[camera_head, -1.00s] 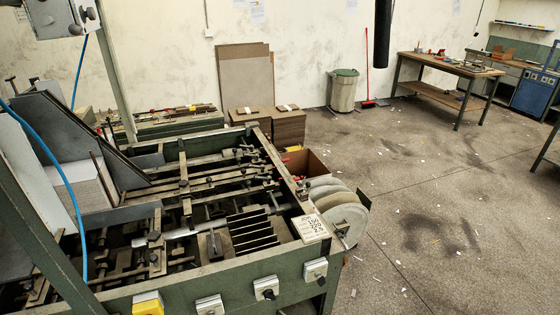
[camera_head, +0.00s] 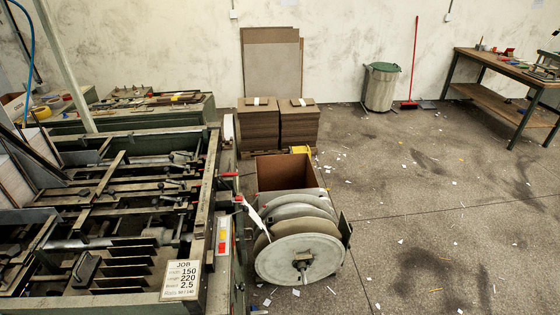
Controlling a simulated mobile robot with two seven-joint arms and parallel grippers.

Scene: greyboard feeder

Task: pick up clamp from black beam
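The green-framed feeder machine (camera_head: 150,308) fills the left side of the view. Several dark bars run across it, one of them a long bar (camera_head: 62,203) in the middle. Small dark clamp-like fittings sit on these bars, such as a fitting (camera_head: 84,191) near the centre. I cannot tell which one is the task's clamp or which bar is the black beam. A dark tilted block (camera_head: 86,268) sits near the front beside several dark fins (camera_head: 130,262). Neither of my grippers is in view.
A job card (camera_head: 181,279) stands at the machine's front right corner. Large grey reels (camera_head: 300,256) and an open cardboard box (camera_head: 284,172) are beside the machine. Board stacks (camera_head: 299,126), a bin (camera_head: 381,88) and a workbench (camera_head: 510,75) stand farther back. The floor at right is open, with paper scraps.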

